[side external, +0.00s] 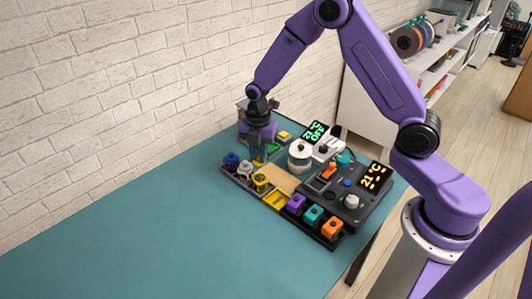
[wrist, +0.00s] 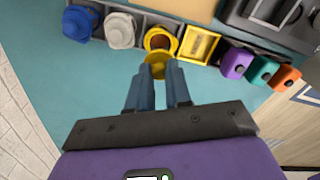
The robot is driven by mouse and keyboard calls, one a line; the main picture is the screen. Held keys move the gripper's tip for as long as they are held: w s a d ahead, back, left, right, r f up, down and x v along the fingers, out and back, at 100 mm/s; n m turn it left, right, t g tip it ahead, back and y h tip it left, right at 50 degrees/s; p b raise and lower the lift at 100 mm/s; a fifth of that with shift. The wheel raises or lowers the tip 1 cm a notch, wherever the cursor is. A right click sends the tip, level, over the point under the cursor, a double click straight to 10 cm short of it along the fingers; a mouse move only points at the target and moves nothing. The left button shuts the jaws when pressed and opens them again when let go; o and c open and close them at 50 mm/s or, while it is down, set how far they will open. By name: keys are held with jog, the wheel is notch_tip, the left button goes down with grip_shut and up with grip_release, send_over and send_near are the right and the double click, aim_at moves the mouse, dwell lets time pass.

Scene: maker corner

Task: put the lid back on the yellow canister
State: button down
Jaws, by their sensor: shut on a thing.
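The yellow canister (side external: 260,182) stands in the rack between a grey-white canister and a yellow square tray. In the wrist view the yellow canister (wrist: 150,34) is uncovered, with a brownish inside. My gripper (side external: 259,160) points down just behind the canister in the side view. In the wrist view my gripper (wrist: 158,68) is shut on the yellow lid (wrist: 154,60), held at the fingertips. The lid (side external: 258,163) also shows below the fingers in the side view. It overlaps the canister's near rim in the wrist picture; I cannot tell whether they touch.
The rack also holds a blue canister (side external: 231,160), a grey-white one (side external: 245,169), the yellow tray (side external: 275,200), and purple (side external: 296,203), teal (side external: 313,214) and orange (side external: 332,228) pieces. A black control box (side external: 345,187) and white spool (side external: 300,156) stand nearby. The teal table's left is clear.

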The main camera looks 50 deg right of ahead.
jog(key=shift+f, duration=2.95)
jog(key=shift+f, duration=0.2)
jog(key=shift+c, duration=2.4)
grip_release()
jog(key=shift+r, duration=3.5)
